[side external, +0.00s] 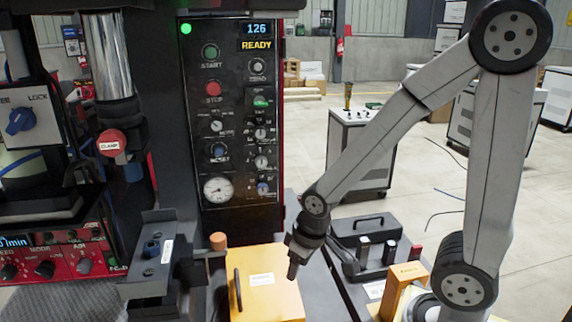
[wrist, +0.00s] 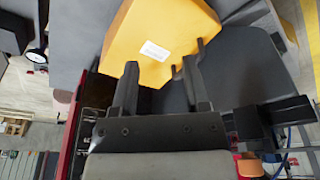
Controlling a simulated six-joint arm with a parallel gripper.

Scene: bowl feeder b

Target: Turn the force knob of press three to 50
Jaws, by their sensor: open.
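The black press control panel (side external: 235,100) stands upright left of centre in the side view, with a lit display (side external: 257,29) reading 126 and READY. It carries several small knobs, among them a blue one (side external: 219,150) and a lower right one (side external: 263,188). The labels are too small to tell which is the force knob or its setting. My gripper (side external: 292,275) points down by the right edge of a yellow box (side external: 262,285), below and right of the panel. In the wrist view my gripper (wrist: 160,70) is open and empty, its fingers toward the yellow box (wrist: 160,25).
A round gauge (side external: 217,190) sits low on the panel. A clamp column (side external: 112,60) and a red control unit (side external: 60,250) stand at left. A black toolbox (side external: 365,225) and another yellow block (side external: 403,280) are right of my gripper.

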